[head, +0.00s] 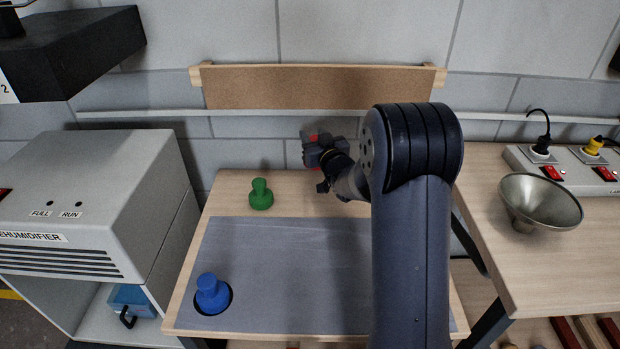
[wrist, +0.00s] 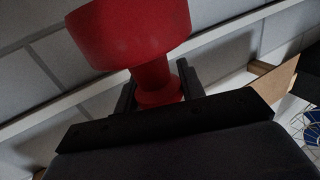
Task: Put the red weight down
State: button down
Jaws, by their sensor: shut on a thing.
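The red weight fills the upper middle of the wrist view (wrist: 140,32), with a wide body and a narrower neck. My gripper (wrist: 158,88) is shut on its neck, one dark finger on each side. In the head view my gripper (head: 322,160) is above the back part of the wooden table, and only small red patches of the weight (head: 313,138) show. A green weight (head: 261,195) stands upright on the bare wood behind the grey mat (head: 280,265). A blue weight (head: 211,294) stands at the mat's front left, over a dark round spot.
A brown board (head: 320,88) in a wooden frame is at the wall behind the table. A dehumidifier (head: 90,210) stands left. A metal funnel (head: 540,203) and a power strip (head: 575,160) are on the right table. The mat's middle is clear; my arm hides its right part.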

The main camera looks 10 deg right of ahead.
notch_tip(320, 180, down, 9)
jog(key=shift+f, duration=0.2)
dwell(0.4)
jog(key=shift+s+f+b, duration=0.2)
jog(key=shift+f+b, duration=0.55)
jog(key=shift+b, duration=0.05)
jog(key=c, duration=0.9)
grip_release()
jog(key=shift+s+f, duration=0.1)
jog(key=shift+f, duration=0.2)
jog(key=shift+r, duration=0.1)
jog(key=s+d+r, duration=0.1)
jog(key=s+d, duration=0.1)
jog(key=s, duration=0.9)
jog(key=shift+s+d+r, duration=0.15)
jog(key=shift+r, duration=0.2)
